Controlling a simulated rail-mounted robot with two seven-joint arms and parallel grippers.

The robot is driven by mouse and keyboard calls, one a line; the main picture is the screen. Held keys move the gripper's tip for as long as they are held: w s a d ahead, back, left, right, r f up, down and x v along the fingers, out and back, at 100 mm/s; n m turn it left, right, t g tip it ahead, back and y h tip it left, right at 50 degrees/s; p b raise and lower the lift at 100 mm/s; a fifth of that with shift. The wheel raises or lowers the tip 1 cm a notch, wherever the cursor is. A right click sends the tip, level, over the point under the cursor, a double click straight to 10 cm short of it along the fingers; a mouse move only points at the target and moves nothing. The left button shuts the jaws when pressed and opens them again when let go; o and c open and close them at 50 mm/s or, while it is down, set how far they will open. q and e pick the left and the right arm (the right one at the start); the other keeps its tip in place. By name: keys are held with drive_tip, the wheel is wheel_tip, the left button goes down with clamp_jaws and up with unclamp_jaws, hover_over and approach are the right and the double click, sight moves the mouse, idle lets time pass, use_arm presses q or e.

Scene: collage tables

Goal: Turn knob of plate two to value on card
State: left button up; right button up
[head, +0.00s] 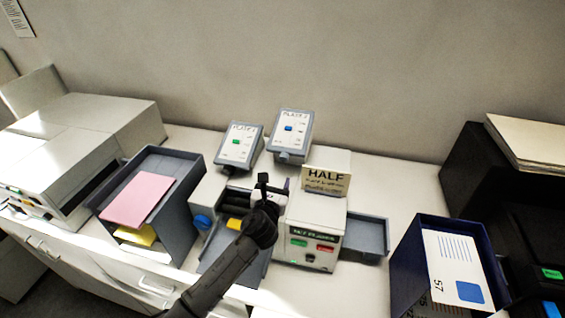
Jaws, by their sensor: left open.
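Two tilted grey panels with white faces stand at the back of the table. The left panel (240,143) has a green mark, and the right panel (291,127) has a blue mark. Their headings look like plate labels, but the numbers are too small to read surely. A small dark knob (228,170) shows at the left panel's lower edge, and a grey knob (284,157) at the right panel's. A cream card (326,181) reading "HALF" stands on the white machine. My left gripper (263,184) is open, in front of the panels and left of the card; its fingers partly hide the machine.
A grey bin (188,215) with pink and yellow sheets is left. A blue bin (402,262) with printed sheets is right.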

sight(283, 159)
use_arm(q)
drive_tip(key=w, duration=0.2)
drive_tip(key=w+b, duration=0.1)
drive_tip(key=w, duration=0.1)
drive_tip(key=w+d+b, duration=0.1)
drive_tip(key=w, duration=0.1)
drive_tip(key=shift+w+f, duration=0.15)
drive_tip(key=shift+w, duration=0.25)
drive_tip(key=shift+w+d+b, duration=0.1)
drive_tip(key=shift+w+b, duration=0.65)
drive_tip(key=shift+w, duration=0.35)
drive_tip(key=shift+c, duration=0.3)
drive_tip(key=c, duration=0.9)
drive_tip(key=shift+o, duration=0.2)
